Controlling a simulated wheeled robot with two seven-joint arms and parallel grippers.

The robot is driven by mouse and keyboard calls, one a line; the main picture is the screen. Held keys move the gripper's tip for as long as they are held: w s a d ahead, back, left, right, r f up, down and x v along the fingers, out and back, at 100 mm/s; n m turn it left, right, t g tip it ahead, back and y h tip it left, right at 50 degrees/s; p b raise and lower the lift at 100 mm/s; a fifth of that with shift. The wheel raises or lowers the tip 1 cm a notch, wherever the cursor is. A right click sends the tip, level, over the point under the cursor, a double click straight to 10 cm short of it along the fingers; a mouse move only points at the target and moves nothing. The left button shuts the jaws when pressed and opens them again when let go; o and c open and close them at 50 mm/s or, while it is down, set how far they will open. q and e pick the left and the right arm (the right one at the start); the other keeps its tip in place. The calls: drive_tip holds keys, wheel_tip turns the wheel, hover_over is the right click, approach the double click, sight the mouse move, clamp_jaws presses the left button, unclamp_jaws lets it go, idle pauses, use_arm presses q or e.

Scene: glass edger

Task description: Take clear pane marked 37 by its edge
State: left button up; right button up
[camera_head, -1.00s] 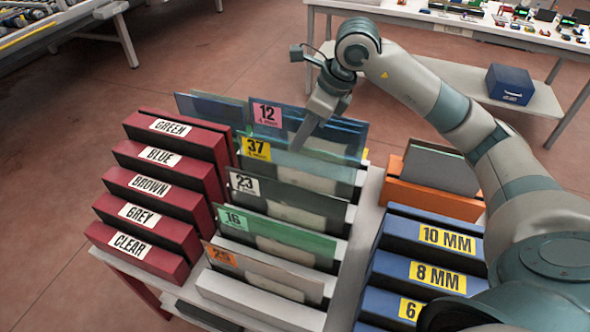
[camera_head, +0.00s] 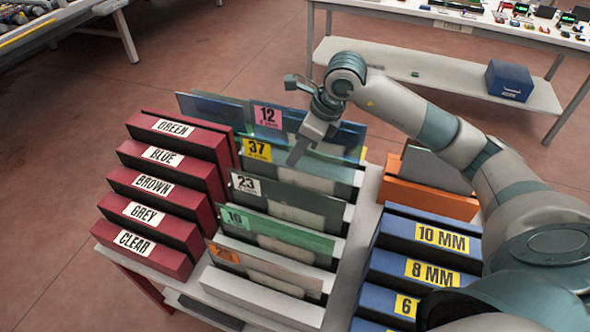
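The clear pane marked 37 (camera_head: 325,170), with a yellow label at its upper left, stands upright in the middle rack, second from the back. My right gripper (camera_head: 298,152) reaches in from the right with its fingers pointing down at the top edge of this pane. Its fingers overlap in this view, so their gap is hidden, and I cannot tell whether they touch the glass. The pane marked 12 (camera_head: 267,116), with a pink label, stands just behind and is partly covered by the gripper. My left gripper is out of view.
Panes marked 23 (camera_head: 246,184), 16 (camera_head: 236,218) and one with an orange label (camera_head: 224,254) stand in front. Red colour-named bins (camera_head: 172,150) flank the rack at left. Blue thickness bins (camera_head: 434,238) and an orange holder (camera_head: 430,198) stand at right.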

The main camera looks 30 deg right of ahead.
drive_tip(key=shift+x, duration=0.8)
drive_tip(key=shift+r, duration=0.1)
drive_tip(key=shift+c, duration=0.3)
clamp_jaws()
idle(0.7)
